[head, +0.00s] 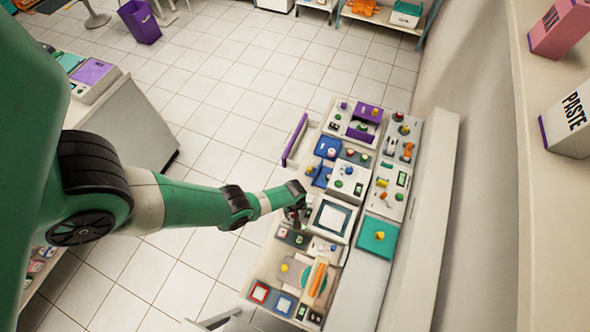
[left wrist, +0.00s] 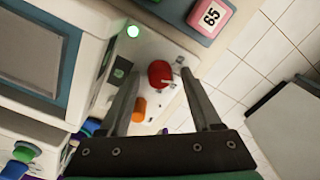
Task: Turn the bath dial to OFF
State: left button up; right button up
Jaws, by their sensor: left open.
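A red dial (left wrist: 160,75) with a pale pointer sits on a white panel (left wrist: 154,43) in the left wrist view. I take it for the bath dial; no OFF mark is readable. My left gripper (left wrist: 159,60) is open, with one finger on each side of the red dial. I cannot tell whether the fingers touch it. In the head view my left gripper (head: 294,218) reaches down at the left edge of the equipment bench, and its arm hides the dial. My right gripper is in neither view.
A box with a pale screen (head: 334,216) stands right of the gripper. An open purple drawer (head: 294,139) juts out farther back.

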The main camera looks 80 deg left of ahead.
pick_arm(q)
grip_shut()
dwell(0.4)
jog(key=m, duration=0.3)
jog(key=shift+m, duration=0.4)
jog(key=m, duration=0.4)
jog(key=shift+m, duration=0.3)
jog(key=m, duration=0.3)
jog(key=shift+m, duration=2.2)
